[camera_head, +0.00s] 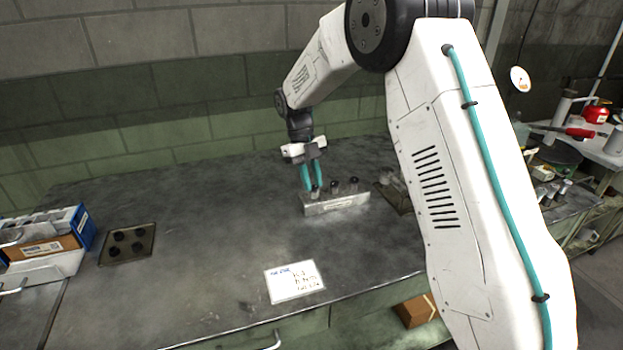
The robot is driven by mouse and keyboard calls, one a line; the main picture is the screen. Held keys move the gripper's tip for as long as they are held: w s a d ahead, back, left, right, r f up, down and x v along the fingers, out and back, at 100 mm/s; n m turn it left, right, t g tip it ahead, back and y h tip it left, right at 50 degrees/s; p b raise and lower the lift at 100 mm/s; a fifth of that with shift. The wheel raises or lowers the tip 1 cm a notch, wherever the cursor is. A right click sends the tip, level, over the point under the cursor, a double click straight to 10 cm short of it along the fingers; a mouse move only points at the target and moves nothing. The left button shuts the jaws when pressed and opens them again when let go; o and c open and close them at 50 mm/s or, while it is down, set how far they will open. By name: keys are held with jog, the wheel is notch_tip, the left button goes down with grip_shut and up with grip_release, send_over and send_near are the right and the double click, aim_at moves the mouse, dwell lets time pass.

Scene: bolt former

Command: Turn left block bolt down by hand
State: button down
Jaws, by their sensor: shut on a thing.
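A light grey metal block (337,204) lies on the dark workbench (215,235), right of the middle. Dark-headed bolts stand in a row along its top: a left bolt (315,191), a middle bolt (334,187) and a right bolt (353,181). My gripper (313,189) points down over the left end of the block. Its two teal fingers are shut on the left bolt, which they partly hide. How deep the bolt sits is too small to tell.
A dark plate (128,243) with several dark round pieces lies at the left, near blue boxes (75,226). Another tray (396,193) is partly behind my arm. A white note card (294,282) lies near the front edge. The bench between plate and block is clear.

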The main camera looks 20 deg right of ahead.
jog(key=shift+w+a+r, duration=0.1)
jog(key=shift+r, duration=0.05)
jog(key=c, duration=1.2)
grip_release()
jog(key=shift+c, duration=0.2)
jog(key=d+v, duration=0.1)
jog(key=v, duration=0.6)
jog(key=shift+a+r, duration=0.35)
jog(key=shift+a, duration=0.2)
jog(key=shift+w+r, duration=0.1)
